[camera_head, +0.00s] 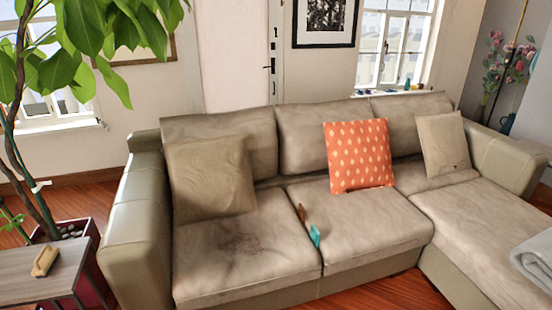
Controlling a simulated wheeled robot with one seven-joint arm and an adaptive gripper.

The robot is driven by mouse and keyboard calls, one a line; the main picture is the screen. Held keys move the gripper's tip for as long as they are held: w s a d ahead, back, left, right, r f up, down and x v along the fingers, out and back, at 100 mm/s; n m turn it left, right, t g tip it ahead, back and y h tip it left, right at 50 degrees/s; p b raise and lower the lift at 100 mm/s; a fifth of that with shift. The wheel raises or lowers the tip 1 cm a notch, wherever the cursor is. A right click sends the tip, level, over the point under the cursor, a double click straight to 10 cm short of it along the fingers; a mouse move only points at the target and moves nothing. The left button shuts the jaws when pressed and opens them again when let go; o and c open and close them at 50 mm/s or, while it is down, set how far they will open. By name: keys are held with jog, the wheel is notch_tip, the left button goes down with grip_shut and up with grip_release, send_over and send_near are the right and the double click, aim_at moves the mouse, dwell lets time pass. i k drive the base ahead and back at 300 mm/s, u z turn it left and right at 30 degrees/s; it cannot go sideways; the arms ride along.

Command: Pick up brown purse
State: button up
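I cannot make out a brown purse for certain. A small tan-brown object (45,262) lies on the grey-topped side table (22,283) at the lower left; it is too small to tell what it is. A small, thin brown item (302,214) stands near the seam between the sofa's seat cushions. A small teal item (314,236) is just in front of it. My gripper is not in view.
A beige sofa (240,250) fills the middle, with a brown pillow (211,178), an orange patterned pillow (358,154) and a beige pillow (444,144). A potted plant (72,232) stands behind the side table. A grey folded cloth (537,258) lies at right.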

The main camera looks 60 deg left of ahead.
aim_at(301, 212)
jog(key=u, duration=1.7)
